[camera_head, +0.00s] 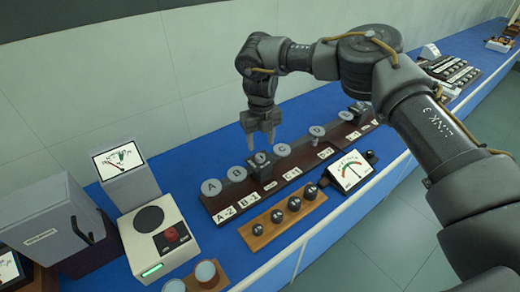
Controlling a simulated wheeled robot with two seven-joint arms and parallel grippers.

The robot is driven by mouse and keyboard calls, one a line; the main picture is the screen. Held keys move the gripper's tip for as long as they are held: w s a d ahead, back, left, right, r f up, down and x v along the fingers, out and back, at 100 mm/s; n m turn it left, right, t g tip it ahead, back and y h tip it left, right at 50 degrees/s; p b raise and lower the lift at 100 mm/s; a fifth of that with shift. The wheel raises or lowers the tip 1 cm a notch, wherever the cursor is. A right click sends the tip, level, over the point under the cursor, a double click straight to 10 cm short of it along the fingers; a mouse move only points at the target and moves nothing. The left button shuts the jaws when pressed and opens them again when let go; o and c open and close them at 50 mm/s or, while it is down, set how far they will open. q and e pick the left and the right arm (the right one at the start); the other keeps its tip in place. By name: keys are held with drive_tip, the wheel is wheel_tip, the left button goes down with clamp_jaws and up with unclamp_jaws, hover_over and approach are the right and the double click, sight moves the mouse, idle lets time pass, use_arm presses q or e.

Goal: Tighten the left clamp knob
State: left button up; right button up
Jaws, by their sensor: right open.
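A dark rail (300,166) runs across the blue bench with several round grey discs standing along it. A black block (263,170) sits on the rail near its left end, beside the discs marked A (211,187) and B (237,173). I cannot clearly tell which part is the left clamp knob; the top of this block is partly hidden by the gripper. My right gripper (260,141) points down just above this block, open, with nothing between its fingers. A second dark block (361,110) stands farther right on the rail. My left gripper is out of view.
A wooden strip with several dark balls (260,229) lies in front of the rail. A dial meter (349,171) stands to its right. A white device with a red knob (171,236) and a grey box (50,218) stand at left. The wall is close behind.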

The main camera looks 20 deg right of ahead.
sight(260, 156)
drive_tip(key=f, duration=0.3)
drive_tip(key=f+p, duration=0.1)
drive_tip(key=shift+w+a+f, duration=0.1)
drive_tip(key=shift+w+f, duration=0.05)
drive_tip(key=shift+w, duration=0.1)
drive_tip(key=shift+s+f, duration=0.1)
drive_tip(key=shift+f, duration=0.15)
drive_tip(key=shift+s+f, duration=0.1)
drive_tip(key=shift+f, duration=0.05)
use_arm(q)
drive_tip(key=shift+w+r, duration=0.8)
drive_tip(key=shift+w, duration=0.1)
use_arm(e)
drive_tip(key=shift+f, duration=0.25)
drive_tip(key=c, duration=1)
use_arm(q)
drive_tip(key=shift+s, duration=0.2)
use_arm(e)
drive_tip(key=shift+o, duration=0.2)
